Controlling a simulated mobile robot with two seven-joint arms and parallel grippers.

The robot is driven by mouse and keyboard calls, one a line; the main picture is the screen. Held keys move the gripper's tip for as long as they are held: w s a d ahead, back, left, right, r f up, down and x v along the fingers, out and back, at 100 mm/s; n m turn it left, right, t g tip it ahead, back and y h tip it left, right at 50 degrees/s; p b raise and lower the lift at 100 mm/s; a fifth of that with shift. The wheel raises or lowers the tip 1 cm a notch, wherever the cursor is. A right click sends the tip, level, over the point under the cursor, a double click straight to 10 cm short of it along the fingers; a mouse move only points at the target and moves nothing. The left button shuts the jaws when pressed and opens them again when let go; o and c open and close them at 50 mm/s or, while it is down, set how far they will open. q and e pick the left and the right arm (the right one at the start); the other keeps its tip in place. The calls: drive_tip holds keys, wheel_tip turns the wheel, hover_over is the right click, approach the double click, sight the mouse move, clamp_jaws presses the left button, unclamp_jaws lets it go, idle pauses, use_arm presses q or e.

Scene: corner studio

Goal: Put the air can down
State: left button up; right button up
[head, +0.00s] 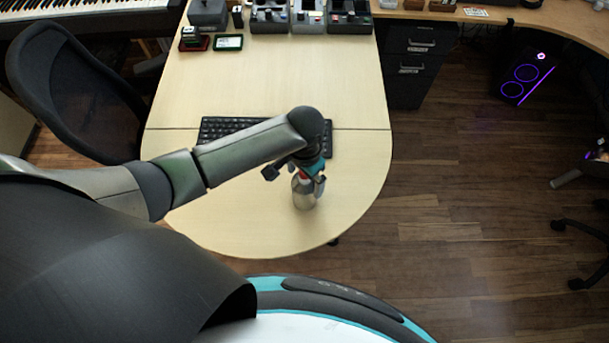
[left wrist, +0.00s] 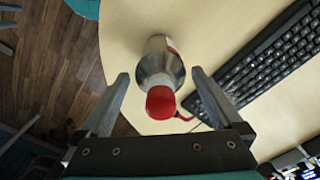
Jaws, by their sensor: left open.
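The air can (head: 304,194) is a silver can with a red top. It stands on the rounded near end of the wooden table (head: 250,228). In the left wrist view the can (left wrist: 161,66) shows its red cap toward the camera, between the spread fingers. My left gripper (head: 308,183) is open around the upper part of the can. In the left wrist view a gap shows between each finger of the gripper (left wrist: 160,80) and the can. My right gripper is not in view.
A black keyboard (head: 225,127) lies behind the can, partly hidden by my left arm. Several devices (head: 305,16) stand at the table's far end. A black chair (head: 75,90) is at the left. The table top around the can is clear.

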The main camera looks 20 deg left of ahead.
use_arm(q)
wheel_tip(320, 180, up, 12)
drive_tip(key=p, duration=0.2)
drive_tip(key=shift+r+p, duration=0.2)
drive_tip(key=shift+p, duration=0.1)
idle(0.5)
